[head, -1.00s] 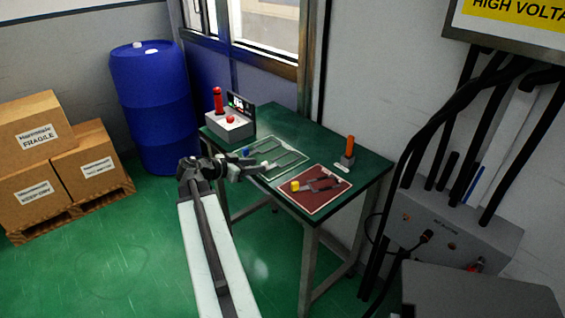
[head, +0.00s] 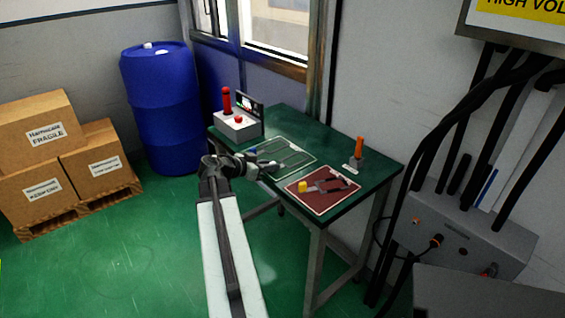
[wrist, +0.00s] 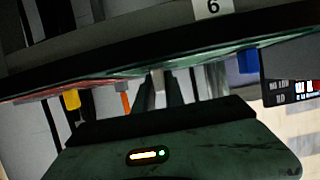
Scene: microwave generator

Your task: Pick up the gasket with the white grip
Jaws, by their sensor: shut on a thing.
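My gripper (head: 270,166) is low over the left front part of the green table (head: 358,181), at the near edge of the green outlined mat (head: 316,158). In the wrist view, my gripper (wrist: 157,92) has its dark fingers on either side of a small pale piece, the white grip (wrist: 158,77). The fingers are shut on it. The gasket under the grip is too small and dark to make out. A blue grip (head: 252,151) sits at the mat's left side; it also shows in the wrist view (wrist: 248,62).
A red mat (head: 325,204) with a yellow-ended tool (head: 304,187) lies to the right. An orange-handled item (head: 359,147) stands behind it. A grey box with a red lever (head: 227,100) stands at the back left. Cables and a grey box are right of the table.

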